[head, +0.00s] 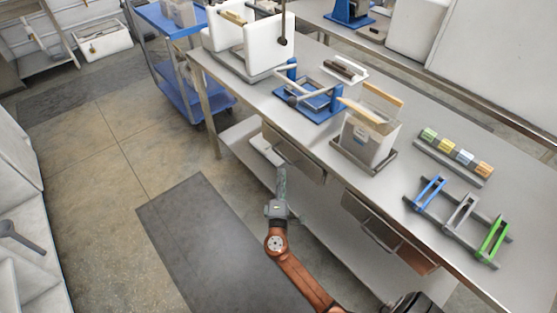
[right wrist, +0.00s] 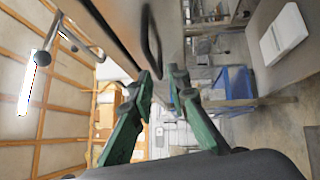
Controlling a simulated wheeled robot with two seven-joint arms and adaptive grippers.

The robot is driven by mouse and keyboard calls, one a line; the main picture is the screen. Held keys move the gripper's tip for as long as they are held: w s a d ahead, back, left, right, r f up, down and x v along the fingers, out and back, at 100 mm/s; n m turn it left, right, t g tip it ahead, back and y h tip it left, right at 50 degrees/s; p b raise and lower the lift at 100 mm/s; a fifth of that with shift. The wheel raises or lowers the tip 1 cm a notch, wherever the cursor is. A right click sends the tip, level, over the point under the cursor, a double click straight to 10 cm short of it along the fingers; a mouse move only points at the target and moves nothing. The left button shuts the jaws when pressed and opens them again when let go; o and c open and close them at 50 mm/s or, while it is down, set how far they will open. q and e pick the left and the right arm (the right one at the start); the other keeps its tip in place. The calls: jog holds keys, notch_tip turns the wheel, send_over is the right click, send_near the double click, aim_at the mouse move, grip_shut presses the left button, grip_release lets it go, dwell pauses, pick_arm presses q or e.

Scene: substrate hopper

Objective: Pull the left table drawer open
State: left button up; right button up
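The left table drawer (head: 303,162) is set under the front edge of the steel table, and looks closed or nearly so. Its front panel (right wrist: 108,22) shows close up in the right wrist view, with a dark loop handle (right wrist: 151,38). My right gripper (head: 282,180) is in front of this drawer, at its handle. In the right wrist view its green fingertips (right wrist: 162,76) are apart, with the handle's near end between or just beyond them. I cannot tell whether they touch it. My left gripper is not in view.
The right drawer (head: 372,225) is further along the table (head: 325,195). A lower shelf (head: 238,143) runs beneath. On top stand a white hopper box (head: 233,40), a blue frame (head: 310,100), a bin (head: 365,140) and coloured clamps (head: 462,212). A dark mat (head: 200,240) covers clear floor in front.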

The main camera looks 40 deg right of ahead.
aim_at(283, 157)
jog(key=x, duration=0.5)
jog(key=r+x, duration=0.1)
jog(key=x, duration=0.1)
jog(key=shift+w+d+r+b, duration=0.1)
jog(key=shift+w+d+b, duration=0.1)
jog(key=shift+w+b, duration=0.15)
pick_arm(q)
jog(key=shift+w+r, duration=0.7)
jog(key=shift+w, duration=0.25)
pick_arm(e)
jog(key=shift+c, duration=0.7)
grip_shut()
jog(key=shift+s, duration=0.1)
